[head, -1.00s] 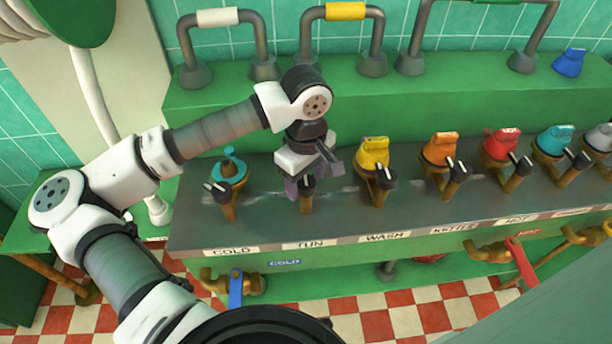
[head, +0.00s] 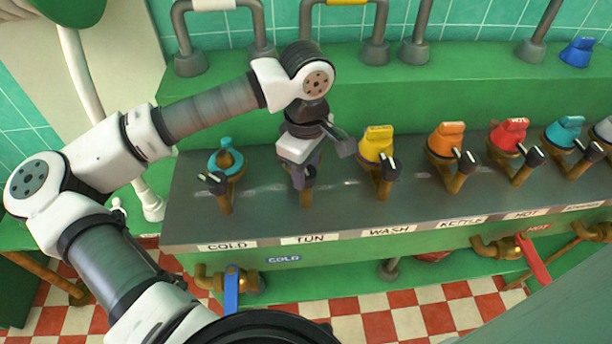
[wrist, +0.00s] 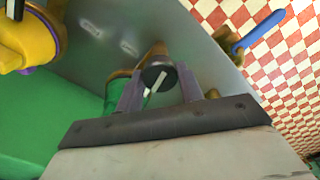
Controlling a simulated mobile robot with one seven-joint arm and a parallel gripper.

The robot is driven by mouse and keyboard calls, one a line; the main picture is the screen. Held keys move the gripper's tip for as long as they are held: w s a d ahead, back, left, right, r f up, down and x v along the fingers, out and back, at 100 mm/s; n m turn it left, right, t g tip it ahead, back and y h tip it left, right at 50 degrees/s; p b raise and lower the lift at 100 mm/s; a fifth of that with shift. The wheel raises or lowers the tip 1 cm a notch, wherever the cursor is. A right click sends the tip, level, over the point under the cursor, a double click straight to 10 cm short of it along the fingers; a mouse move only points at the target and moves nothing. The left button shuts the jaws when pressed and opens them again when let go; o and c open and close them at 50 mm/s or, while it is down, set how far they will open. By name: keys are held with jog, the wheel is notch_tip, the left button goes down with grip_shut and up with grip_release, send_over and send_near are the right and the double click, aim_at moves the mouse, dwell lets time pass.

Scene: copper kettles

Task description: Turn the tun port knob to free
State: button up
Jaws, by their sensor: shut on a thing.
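The tun port knob (wrist: 158,77) is black with a white pointer line and shows between the purple fingers of my gripper (wrist: 160,88) in the wrist view. The fingers are shut on it, one on each side. The white line runs at a slant, from upper right to lower left. In the head view my gripper (head: 303,176) reaches down onto the port above the TUN label (head: 310,240), and hides most of the knob. A brass pipe (head: 306,198) shows below it.
The COLD port (head: 226,160) with a teal top stands to the left, and the yellow WASH port (head: 379,146) stands close on the right. Orange, red and teal ports follow further right. A green ledge with grey pipe handles rises behind.

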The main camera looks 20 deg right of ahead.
jog(key=n+b, duration=0.1)
jog(key=b, duration=0.1)
jog(key=n+b, duration=0.2)
jog(key=shift+f+n, duration=0.3)
jog(key=shift+r+n+b, duration=0.25)
jog(key=shift+n+b, duration=1.5)
jog(key=shift+n, duration=0.05)
jog(key=o, duration=1)
jog(key=shift+r, duration=0.1)
notch_tip(320, 180, up, 14)
jog(key=shift+s+f, duration=0.1)
jog(key=shift+f, duration=0.1)
